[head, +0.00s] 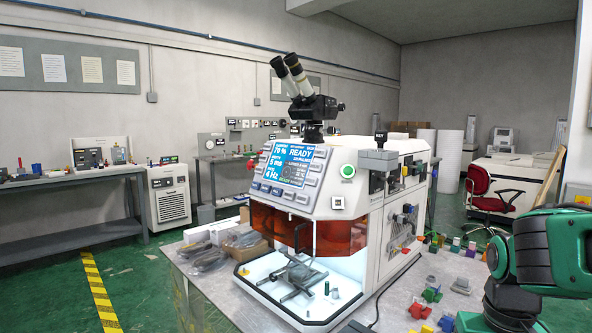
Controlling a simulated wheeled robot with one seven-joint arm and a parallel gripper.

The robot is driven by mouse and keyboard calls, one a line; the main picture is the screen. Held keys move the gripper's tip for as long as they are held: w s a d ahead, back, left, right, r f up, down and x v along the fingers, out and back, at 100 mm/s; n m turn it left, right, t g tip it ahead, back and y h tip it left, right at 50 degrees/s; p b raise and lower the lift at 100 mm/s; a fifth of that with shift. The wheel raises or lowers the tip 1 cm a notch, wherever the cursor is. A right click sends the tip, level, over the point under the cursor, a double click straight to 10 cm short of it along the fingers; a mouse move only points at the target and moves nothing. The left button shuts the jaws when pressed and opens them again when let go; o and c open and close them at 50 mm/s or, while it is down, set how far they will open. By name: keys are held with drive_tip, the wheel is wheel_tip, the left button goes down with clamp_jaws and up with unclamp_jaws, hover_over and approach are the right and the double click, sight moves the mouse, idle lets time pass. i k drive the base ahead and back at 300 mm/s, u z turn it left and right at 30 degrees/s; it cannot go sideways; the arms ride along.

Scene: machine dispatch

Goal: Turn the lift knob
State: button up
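A white machine (370,205) with a binocular microscope stands on a grey table. Its screen (290,163) reads READY. In its open, lit lower bay, a grey metal lift stand (297,277) with crossed arms sits on the white floor. I cannot make out for certain which part is the lift knob. A small dark green upright cylinder (326,288) stands beside the stand at its front right. A round green button (347,171) is to the right of the screen. My green and black arm shows at the right edge, apart from the machine; my gripper is not in view.
An orange see-through shield (342,237) hangs above the bay opening. Several small coloured parts lie on the grey table (395,300) right of the machine, with a black cable near the machine's front corner. Bagged items (210,258) lie at its left. A red chair (492,200) stands behind.

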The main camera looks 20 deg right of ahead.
sight(273, 276)
drive_tip(key=k, duration=1.25)
drive_tip(key=u, duration=0.7)
drive_tip(key=i, duration=1.65)
drive_tip(key=u, duration=0.15)
